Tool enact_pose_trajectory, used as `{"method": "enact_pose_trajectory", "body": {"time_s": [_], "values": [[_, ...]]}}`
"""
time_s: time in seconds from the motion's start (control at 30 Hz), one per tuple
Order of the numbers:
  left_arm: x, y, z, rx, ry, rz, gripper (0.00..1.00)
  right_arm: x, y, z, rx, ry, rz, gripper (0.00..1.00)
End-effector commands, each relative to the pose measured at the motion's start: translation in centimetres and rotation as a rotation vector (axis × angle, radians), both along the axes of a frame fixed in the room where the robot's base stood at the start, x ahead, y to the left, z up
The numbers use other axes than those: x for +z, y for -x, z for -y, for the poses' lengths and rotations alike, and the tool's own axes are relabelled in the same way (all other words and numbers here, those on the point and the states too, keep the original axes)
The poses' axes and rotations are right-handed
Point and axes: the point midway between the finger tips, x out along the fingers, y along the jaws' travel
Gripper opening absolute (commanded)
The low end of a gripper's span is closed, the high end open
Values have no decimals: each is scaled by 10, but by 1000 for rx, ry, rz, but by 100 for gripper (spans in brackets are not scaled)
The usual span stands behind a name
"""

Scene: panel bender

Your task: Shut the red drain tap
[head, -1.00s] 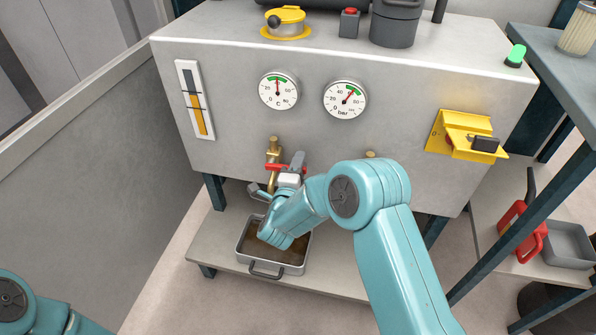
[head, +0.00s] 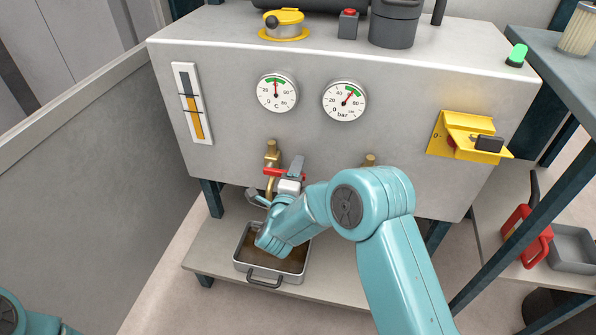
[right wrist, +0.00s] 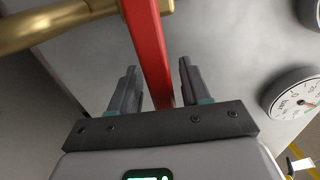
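The red drain tap (head: 270,171) is a red lever on a brass valve with a pipe (head: 271,153) at the lower front of the grey cabinet. In the head view the lever lies crosswise to the pipe. My right gripper (head: 277,184) is at the lever and hides part of it. In the right wrist view the red lever (right wrist: 152,55) runs between the two dark fingers of the right gripper (right wrist: 157,85). The fingers are apart, with a gap on each side of the lever. Only part of my left arm shows at the bottom left; its gripper is out of view.
A metal drain tray (head: 240,266) with brown liquid stands on the low shelf (head: 215,244) below the tap. A second brass fitting (head: 369,160) is right of it, partly behind my arm. A yellow switch (head: 450,135), two gauges and a level glass are on the cabinet front.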

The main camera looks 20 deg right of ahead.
Motion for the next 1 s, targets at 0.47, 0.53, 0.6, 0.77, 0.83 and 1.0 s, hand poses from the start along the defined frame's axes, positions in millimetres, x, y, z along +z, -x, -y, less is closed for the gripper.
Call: {"method": "enact_pose_trajectory", "body": {"time_s": [0.47, 0.53, 0.6, 0.77, 0.83, 1.0], "values": [[12, 2, 2, -9, 2, -4, 34, 3, 46, -32, 5, 4, -4, 47], [15, 3, 3, -12, 2, -6, 34, 3, 62, -43, 5, 3, -2, 47], [17, 4, 3, -14, 2, -6, 34, 3, 78, -54, 5, 3, -3, 47], [22, 5, 4, -18, 4, -8, 34, 2, 109, -75, 5, 3, -2, 47], [23, 5, 5, -19, 4, -8, 34, 2, 119, -81, 4, 2, 0, 47], [24, 5, 5, -20, 4, -9, 34, 1, 133, -90, 1, 2, 0, 47]]}}
